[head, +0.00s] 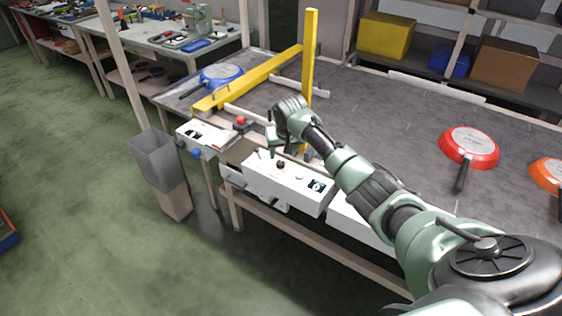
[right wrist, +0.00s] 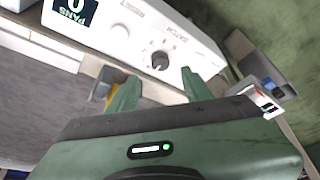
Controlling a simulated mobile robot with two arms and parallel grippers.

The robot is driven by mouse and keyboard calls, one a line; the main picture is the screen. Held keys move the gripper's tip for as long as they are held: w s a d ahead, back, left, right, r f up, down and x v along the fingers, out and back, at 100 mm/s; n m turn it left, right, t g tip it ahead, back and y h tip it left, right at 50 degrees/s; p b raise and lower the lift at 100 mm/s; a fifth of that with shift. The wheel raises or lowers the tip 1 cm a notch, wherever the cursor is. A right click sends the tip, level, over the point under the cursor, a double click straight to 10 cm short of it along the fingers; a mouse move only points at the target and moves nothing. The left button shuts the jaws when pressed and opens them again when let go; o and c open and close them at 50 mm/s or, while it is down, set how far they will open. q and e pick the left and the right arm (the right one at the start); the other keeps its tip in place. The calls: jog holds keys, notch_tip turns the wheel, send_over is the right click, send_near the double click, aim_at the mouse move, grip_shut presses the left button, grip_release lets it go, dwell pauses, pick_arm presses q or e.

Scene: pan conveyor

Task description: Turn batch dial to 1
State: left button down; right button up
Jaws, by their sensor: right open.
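The batch dial (right wrist: 160,61) is a dark round knob on a white control box (right wrist: 205,48), beside the printed word BATCH in the right wrist view. Small marks ring it, but I cannot read its setting. In the head view the dark knob (head: 280,164) is on top of the white control box (head: 287,190) at the table's front edge. My right gripper (right wrist: 160,88) is open, its two green fingers apart and pointing toward the dial, with nothing between them. In the head view it (head: 271,150) hangs just over the box's left part. My left gripper is out of view.
A white knob (right wrist: 120,32) and a display reading 0 PANS (right wrist: 75,8) share the box. A second box with a red button (head: 241,120) stands left. A yellow post (head: 308,60) rises behind my gripper. Blue (head: 221,74), red (head: 468,145) and orange pans lie on the table.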

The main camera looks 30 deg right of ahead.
aim_at(281, 163)
jog(key=shift+b+x, duration=0.4)
jog(key=shift+x, duration=3.1)
jog(key=shift+a, duration=0.1)
jog(key=shift+c, duration=0.3)
grip_shut()
